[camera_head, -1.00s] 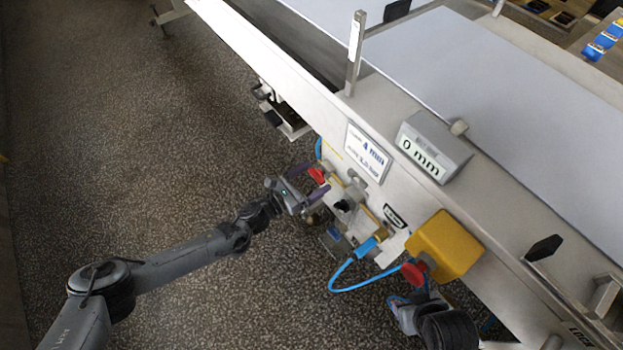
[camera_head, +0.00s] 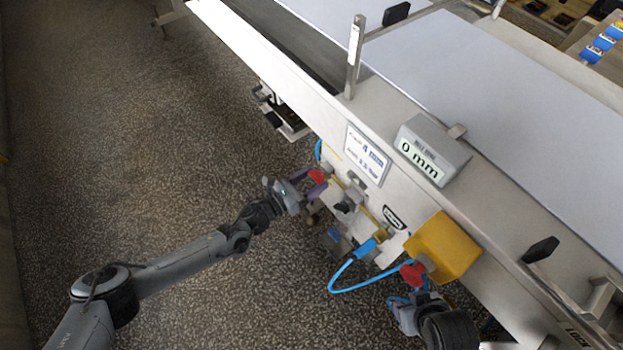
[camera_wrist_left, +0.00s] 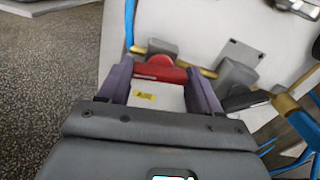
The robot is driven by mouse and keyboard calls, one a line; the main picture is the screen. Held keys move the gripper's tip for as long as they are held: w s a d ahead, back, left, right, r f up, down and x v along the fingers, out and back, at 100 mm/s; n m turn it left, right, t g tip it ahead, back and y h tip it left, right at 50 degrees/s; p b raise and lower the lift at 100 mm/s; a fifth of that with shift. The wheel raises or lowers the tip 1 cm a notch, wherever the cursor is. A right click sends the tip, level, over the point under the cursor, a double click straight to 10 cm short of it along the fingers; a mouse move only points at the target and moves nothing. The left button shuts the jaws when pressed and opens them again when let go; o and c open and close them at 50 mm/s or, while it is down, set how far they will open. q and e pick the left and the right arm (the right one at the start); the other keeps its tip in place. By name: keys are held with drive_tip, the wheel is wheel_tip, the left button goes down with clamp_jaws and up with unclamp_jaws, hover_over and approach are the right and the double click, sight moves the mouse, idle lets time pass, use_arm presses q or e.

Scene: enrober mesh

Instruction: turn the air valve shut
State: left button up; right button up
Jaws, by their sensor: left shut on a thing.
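The air valve's red handle (camera_head: 317,176) is on the side panel of the machine, at the end of my left arm. My left gripper (camera_head: 307,182) has its two purple fingers on either side of the handle and is shut on it. In the left wrist view the red handle (camera_wrist_left: 160,70) lies between the fingers of the left gripper (camera_wrist_left: 160,82), beside a brass pipe and a grey fitting. My right gripper (camera_head: 403,305) is low in the head view, below a yellow box; its fingers are too unclear to judge.
The yellow box (camera_head: 443,247) carries a red knob (camera_head: 413,273). A blue hose (camera_head: 345,280) loops below the panel. A grey display (camera_head: 432,150) reads 0 mm, and a white label plate (camera_head: 367,155) is above the valve. Open floor lies left.

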use_arm(q)
drive_tip(key=n+p, duration=0.1)
drive_tip(key=n, duration=0.2)
drive_tip(key=shift+n, duration=0.3)
drive_tip(key=n, duration=0.4)
drive_tip(key=shift+n+p, duration=0.3)
drive_tip(key=shift+p, duration=0.05)
drive_tip(key=n, duration=0.2)
drive_tip(key=shift+n, duration=0.3)
drive_tip(key=n, duration=0.3)
drive_tip(key=shift+n+p, duration=0.35)
drive_tip(key=shift+n, duration=0.75)
drive_tip(key=o, duration=1.1)
drive_tip(key=shift+c, duration=0.2)
